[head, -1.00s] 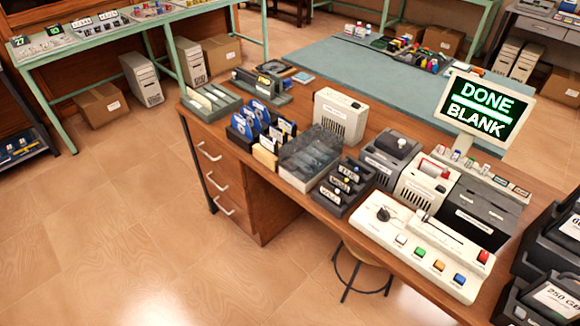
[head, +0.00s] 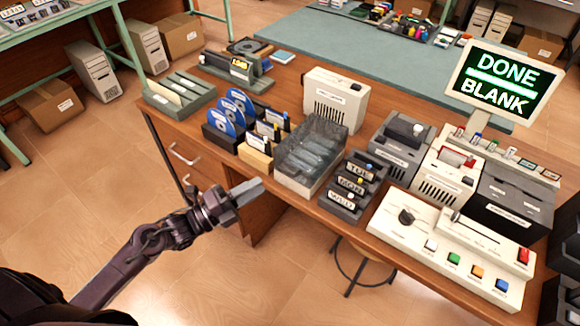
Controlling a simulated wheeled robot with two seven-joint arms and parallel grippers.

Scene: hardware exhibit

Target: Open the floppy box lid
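The floppy box (head: 299,183) stands near the front edge of the wooden desk, with a pale base and a smoky see-through lid (head: 314,146). The lid appears down over the base. My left gripper (head: 249,190) reaches in from the left, in front of the desk's front edge and left of the box, apart from it. Its fingers show as one grey block with no gap between them, and nothing is held. My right gripper is out of view.
Blue discs in a rack (head: 231,112) and a card holder (head: 257,152) stand left of the box. A labelled black rack (head: 352,187) stands close on its right. A beige drive (head: 336,99) is behind. A control panel (head: 450,248) lies at the front right.

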